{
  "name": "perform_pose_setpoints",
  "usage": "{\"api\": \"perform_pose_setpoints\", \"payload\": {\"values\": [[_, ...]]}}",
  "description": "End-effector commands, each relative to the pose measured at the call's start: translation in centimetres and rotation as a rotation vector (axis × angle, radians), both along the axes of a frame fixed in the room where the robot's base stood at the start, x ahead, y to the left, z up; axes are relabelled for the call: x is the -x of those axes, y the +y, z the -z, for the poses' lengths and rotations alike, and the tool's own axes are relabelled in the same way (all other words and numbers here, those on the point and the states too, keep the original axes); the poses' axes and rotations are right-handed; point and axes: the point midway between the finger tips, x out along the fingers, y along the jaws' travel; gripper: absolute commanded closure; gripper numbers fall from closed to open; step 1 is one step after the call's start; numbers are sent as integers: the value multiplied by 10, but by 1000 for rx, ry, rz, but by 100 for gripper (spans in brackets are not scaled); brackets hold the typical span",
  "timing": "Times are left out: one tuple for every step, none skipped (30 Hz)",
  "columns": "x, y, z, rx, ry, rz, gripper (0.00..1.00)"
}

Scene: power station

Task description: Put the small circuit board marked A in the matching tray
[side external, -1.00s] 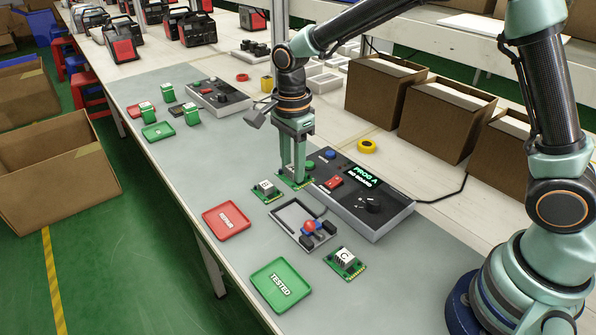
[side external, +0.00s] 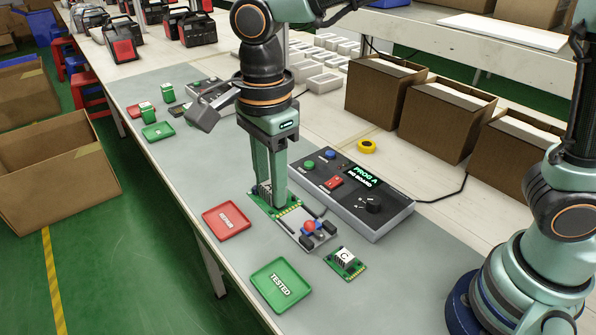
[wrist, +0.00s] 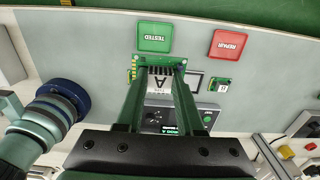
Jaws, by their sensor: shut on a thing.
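My gripper (side external: 270,203) is shut on the board marked A (side external: 288,212), a green board with gold contacts, held over the near edge area between the red tray and the grey fixture. In the wrist view the board's white block with the letter A (wrist: 158,84) lies between my fingers (wrist: 159,75). The red REPAIR tray (side external: 227,221) lies to the left in the side view. The green TESTED tray (side external: 281,285) lies closer to the camera. Both trays look empty; in the wrist view they are TESTED (wrist: 154,38) and REPAIR (wrist: 228,45).
A grey fixture (side external: 293,235) with a red knob is partly under the held board. Board C (side external: 346,262) lies right of the TESTED tray. Another small board (wrist: 218,84) shows in the wrist view. The programmer box (side external: 370,205) reads "PROG A NO BOARD". Brown cartons stand behind.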

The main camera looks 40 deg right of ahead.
Motion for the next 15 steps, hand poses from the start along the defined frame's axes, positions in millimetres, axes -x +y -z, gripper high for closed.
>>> {"api": "perform_pose_setpoints", "payload": {"values": [[7,5,0,0,0,-3,100],[10,7,1,0,0,-3,100],[12,9,3,0,0,-1,100],[13,10,6,1,1,0,100],[14,10,10,2,3,1,100],[15,10,17,2,3,1,100],[15,10,23,3,4,2,100],[15,10,30,4,5,2,100],[15,10,39,4,5,2,100],[15,9,47,4,5,2,100],[15,9,55,5,7,2,100],[15,9,64,5,6,2,100],[15,9,72,5,7,2,100],[15,9,79,4,5,2,100],[15,9,89,4,6,2,100]]}}
